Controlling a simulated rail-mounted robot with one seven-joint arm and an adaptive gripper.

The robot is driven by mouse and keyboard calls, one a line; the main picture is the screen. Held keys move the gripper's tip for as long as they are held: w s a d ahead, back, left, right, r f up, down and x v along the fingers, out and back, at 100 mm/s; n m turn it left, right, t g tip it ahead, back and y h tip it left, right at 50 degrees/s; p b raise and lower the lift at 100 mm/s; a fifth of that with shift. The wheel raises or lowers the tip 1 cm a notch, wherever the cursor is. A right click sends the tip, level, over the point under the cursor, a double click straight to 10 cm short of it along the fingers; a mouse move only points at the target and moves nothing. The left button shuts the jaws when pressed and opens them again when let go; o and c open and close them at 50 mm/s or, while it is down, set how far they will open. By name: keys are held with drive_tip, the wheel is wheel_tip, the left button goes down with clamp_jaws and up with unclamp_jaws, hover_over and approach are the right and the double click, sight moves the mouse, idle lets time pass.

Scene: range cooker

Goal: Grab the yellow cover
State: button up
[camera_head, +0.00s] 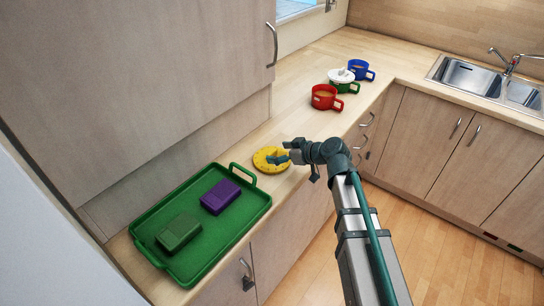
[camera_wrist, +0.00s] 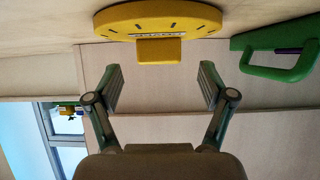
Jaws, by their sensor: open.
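The yellow cover (camera_head: 271,161) is a round flat disc lying on the wooden counter, just beyond the green tray's handle. In the wrist view the yellow cover (camera_wrist: 165,18) shows dark marks around its face and a raised block-shaped grip (camera_wrist: 158,50) at its middle. My gripper (camera_head: 284,157) is over the cover's right part in the head view. In the wrist view my gripper (camera_wrist: 160,88) is open, with one finger on each side of the grip's line. The fingers look apart from the grip, and nothing is between them.
A green tray (camera_head: 210,264) holds a purple box (camera_head: 221,196) and a green box (camera_head: 179,232). Red (camera_head: 326,97), green (camera_head: 343,87) and blue (camera_head: 362,70) mugs stand farther back; a white lid (camera_head: 341,75) sits on the green one. Counter between cover and mugs is clear.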

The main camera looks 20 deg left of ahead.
sight(273, 152)
drive_tip(key=shift+p+x, duration=0.75)
drive_tip(key=shift+x, duration=1.25)
drive_tip(key=shift+d, duration=0.1)
drive_tip(key=c, duration=1.3)
drive_tip(key=shift+o, duration=0.2)
